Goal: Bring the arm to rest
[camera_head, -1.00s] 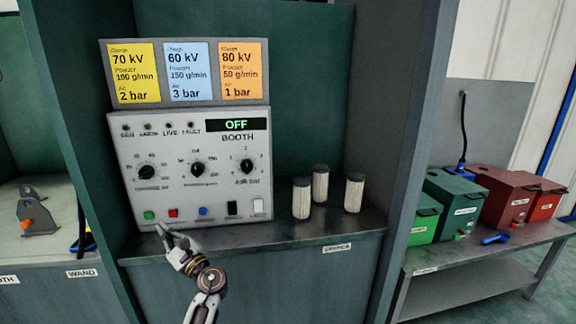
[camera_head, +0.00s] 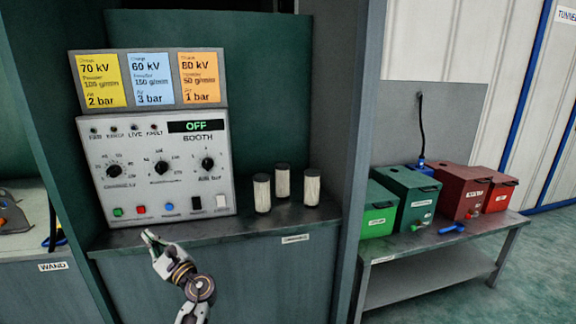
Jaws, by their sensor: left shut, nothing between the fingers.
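My left gripper (camera_head: 150,238) is shut and empty. It sits low in the head view, in front of the shelf edge and below the control box. The grey booth control box (camera_head: 160,172) has a display reading OFF, three dark knobs, and a row of green, red, blue, black and white controls along its bottom. The gripper appears apart from the box. My right gripper is not in view.
Three pale ribbed cylinders with dark caps (camera_head: 262,194) stand on the shelf (camera_head: 225,226) right of the box. A grey side wall (camera_head: 357,150) separates them from a bench (camera_head: 440,240) with green and red boxes. A label card panel (camera_head: 150,105) stands above the control box.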

